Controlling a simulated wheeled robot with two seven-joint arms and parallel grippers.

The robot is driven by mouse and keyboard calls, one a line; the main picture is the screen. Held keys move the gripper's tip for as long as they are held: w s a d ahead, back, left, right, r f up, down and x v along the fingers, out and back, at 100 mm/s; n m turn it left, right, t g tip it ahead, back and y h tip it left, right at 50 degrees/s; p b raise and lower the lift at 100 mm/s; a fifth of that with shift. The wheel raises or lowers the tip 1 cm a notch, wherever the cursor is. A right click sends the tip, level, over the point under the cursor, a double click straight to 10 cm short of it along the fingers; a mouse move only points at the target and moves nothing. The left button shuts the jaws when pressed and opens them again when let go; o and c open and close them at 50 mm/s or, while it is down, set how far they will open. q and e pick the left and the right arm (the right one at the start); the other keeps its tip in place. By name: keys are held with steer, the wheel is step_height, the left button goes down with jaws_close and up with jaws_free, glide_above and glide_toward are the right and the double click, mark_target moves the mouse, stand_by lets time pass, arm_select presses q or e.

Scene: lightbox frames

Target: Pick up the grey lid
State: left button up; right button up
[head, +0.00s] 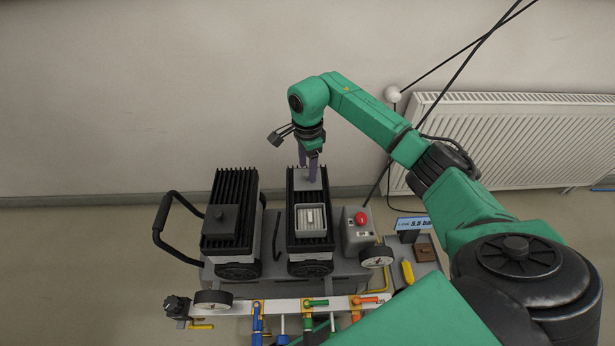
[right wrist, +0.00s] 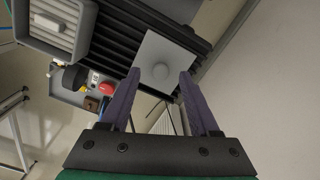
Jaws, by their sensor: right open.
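The grey lid (right wrist: 168,50) is a flat, square plate with a round knob in its middle. It lies on the black ribbed top of the right-hand machine. In the head view the lid (head: 300,185) shows at the far end of that machine, partly hidden by my gripper. My right gripper (head: 308,174) is over the lid, pointing down. In the right wrist view its two purple fingers (right wrist: 160,73) are apart and empty, with the knob between and just beyond their tips. I cannot tell the exact height left above the lid. My left gripper is not in view.
A grey ribbed box (head: 311,220) sits on the same machine, nearer me. A second ribbed machine (head: 222,228) with a dark box stands left, beside a black handle (head: 160,215). A red-button box (head: 358,232) stands right. Coloured valves line a front rail (head: 285,308). A radiator (head: 530,140) is behind.

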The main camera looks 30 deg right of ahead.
steer(key=shift+f, duration=0.85)
jaws_close()
steer(key=shift+r, duration=0.2)
